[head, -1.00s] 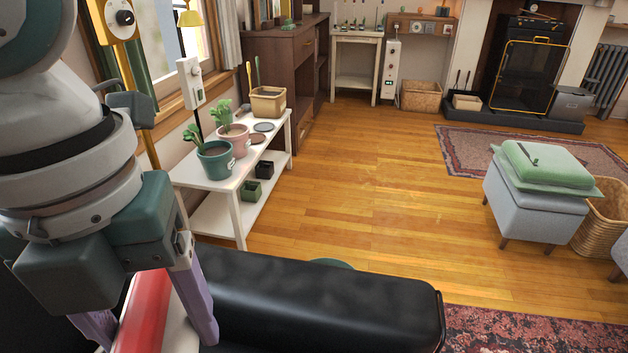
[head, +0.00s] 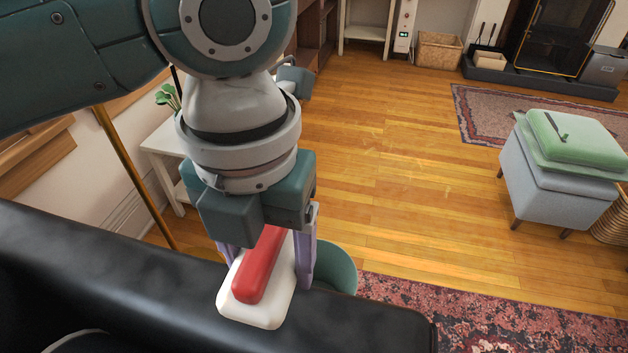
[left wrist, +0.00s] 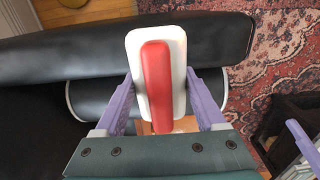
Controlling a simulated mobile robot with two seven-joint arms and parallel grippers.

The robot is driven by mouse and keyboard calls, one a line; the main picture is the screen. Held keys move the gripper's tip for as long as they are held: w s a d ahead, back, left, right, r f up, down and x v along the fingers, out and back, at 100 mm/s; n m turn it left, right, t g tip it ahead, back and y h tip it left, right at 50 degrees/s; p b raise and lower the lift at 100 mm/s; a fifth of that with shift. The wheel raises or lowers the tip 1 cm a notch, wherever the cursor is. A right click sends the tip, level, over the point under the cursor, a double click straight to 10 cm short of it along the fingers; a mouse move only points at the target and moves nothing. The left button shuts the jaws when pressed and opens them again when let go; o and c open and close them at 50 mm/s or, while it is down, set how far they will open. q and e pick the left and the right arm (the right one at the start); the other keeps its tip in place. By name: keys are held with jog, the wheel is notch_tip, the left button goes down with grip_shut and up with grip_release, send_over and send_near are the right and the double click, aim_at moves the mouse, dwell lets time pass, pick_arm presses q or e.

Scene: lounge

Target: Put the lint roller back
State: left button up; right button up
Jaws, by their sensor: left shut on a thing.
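My left gripper (head: 268,262) is shut on a white, round-cornered block with a red bar along its top, which I take to be the lint roller (head: 258,285). In the left wrist view the lint roller (left wrist: 175,75) lies between the two lavender fingers (left wrist: 163,108). It is held over the black sofa's padded edge (head: 165,290); I cannot tell whether they touch. A lavender piece at the lower right of the wrist view looks like part of my right gripper (left wrist: 303,140), but its jaws are not clear.
A teal bin (head: 338,268) stands on the floor just behind the sofa edge, partly hidden. A grey footstool (head: 555,185) with a green cushion-like top (head: 575,135) is at the right. A patterned rug (head: 480,320) lies in front. The wooden floor (head: 410,190) between is clear.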

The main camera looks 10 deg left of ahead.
aim_at(274, 287)
pick_arm(q)
notch_tip(274, 287, down, 6)
jog(key=shift+r+b, duration=0.15)
jog(key=shift+b, duration=0.6)
jog(key=shift+w+f+b, duration=0.1)
jog(key=shift+f+b, duration=0.7)
jog(key=shift+f, duration=1.25)
jog(key=shift+f, duration=0.15)
jog(key=o, duration=1.3)
